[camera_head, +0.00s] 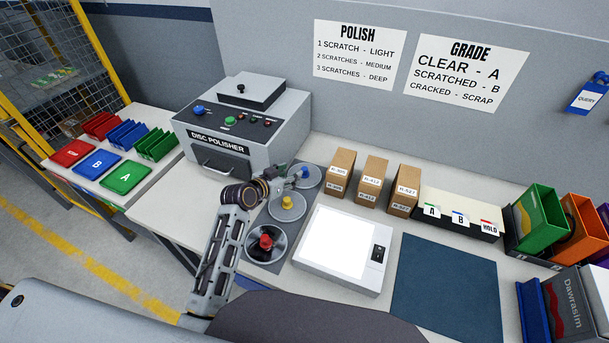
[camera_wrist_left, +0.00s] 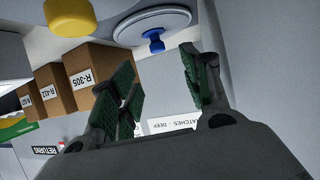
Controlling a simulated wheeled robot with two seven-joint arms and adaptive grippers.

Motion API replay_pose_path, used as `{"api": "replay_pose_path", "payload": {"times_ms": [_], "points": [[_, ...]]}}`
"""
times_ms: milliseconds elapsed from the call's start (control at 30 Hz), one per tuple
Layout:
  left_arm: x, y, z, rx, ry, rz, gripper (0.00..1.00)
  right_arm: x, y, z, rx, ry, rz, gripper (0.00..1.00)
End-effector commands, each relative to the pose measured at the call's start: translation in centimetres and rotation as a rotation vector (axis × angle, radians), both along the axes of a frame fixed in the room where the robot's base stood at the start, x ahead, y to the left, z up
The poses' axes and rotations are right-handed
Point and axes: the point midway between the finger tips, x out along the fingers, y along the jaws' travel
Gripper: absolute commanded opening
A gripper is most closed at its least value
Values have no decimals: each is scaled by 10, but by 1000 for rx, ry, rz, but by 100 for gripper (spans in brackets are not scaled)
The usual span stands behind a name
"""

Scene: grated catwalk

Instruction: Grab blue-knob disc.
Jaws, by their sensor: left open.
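The blue-knob disc (camera_head: 313,181) is a clear round disc at the far end of a dark mat on the bench, with its blue knob (camera_head: 305,172) upright. In the left wrist view, the disc (camera_wrist_left: 150,20) and its blue knob (camera_wrist_left: 153,42) show at the top, beyond the fingers. My left gripper (camera_head: 290,178) is beside and just left of the blue knob, partly covering the disc. In the left wrist view, the left gripper's fingers (camera_wrist_left: 165,90) are apart with nothing between them. My right gripper is out of view.
A yellow-knob disc (camera_head: 287,208) and a red-knob disc (camera_head: 265,243) lie nearer on the mat. The disc polisher (camera_head: 240,130) stands left behind. Brown boxes (camera_head: 372,180) stand to the right, with a light panel (camera_head: 335,245) in front. A blue mat (camera_head: 445,290) is bare.

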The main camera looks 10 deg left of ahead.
Motion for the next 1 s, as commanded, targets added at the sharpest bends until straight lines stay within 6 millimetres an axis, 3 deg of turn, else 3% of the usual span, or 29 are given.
{"api": "replay_pose_path", "payload": {"times_ms": [333,1000], "points": [[24,-10,-12,-1,-1,0,48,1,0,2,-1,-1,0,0],[32,-14,-16,-2,-2,0,48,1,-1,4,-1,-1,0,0]]}}
